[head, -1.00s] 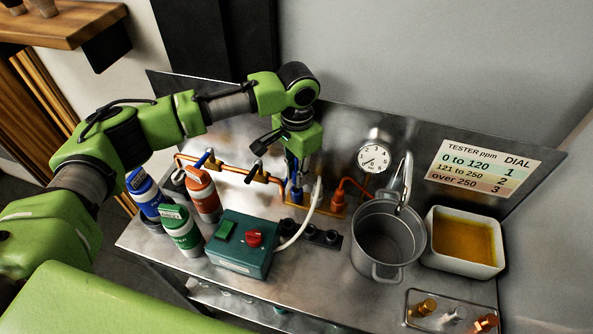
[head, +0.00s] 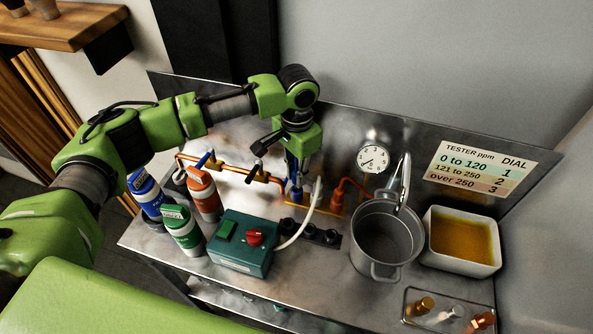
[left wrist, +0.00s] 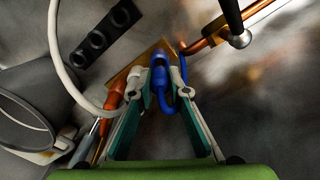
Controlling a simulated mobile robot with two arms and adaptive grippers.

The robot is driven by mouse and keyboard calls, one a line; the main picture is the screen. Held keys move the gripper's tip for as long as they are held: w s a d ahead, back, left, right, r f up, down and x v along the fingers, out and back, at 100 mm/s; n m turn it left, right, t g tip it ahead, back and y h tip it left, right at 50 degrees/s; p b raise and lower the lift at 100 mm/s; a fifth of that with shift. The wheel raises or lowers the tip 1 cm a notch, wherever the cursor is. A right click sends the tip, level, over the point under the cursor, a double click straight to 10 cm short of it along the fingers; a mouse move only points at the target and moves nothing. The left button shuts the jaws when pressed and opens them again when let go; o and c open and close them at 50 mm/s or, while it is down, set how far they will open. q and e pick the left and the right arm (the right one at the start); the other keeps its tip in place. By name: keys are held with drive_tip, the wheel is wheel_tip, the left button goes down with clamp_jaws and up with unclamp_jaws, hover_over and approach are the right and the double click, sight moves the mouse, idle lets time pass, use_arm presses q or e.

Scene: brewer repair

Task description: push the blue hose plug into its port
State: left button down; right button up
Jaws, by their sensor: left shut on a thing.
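My left gripper (head: 295,183) points down at the brass port plate (left wrist: 124,78) near the steel back panel. In the left wrist view its two teal-lined fingers (left wrist: 160,84) are shut on the blue hose plug (left wrist: 159,74). The plug's far end is at the plate, where its port is; I cannot tell how deep it sits. The blue hose curls beside the right finger in that view. In the head view the blue plug (head: 297,196) shows just below the fingertips. My right gripper is not in view.
An orange hose (head: 342,187) and a white hose (head: 317,192) stand close to the right. Copper pipe (head: 233,170) with valve levers runs at the left. A teal control box (head: 240,242), several bottles and a grey pot (head: 378,270) surround the spot.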

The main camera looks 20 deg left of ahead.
use_arm(q)
drive_tip(key=shift+f, duration=1.55)
idle(1.2)
drive_tip(key=c, duration=1.3)
unclamp_jaws()
wheel_tip(320, 180, up, 7)
drive_tip(key=p, duration=0.8)
drive_tip(key=shift+r, duration=0.1)
drive_tip(key=shift+s, duration=0.1)
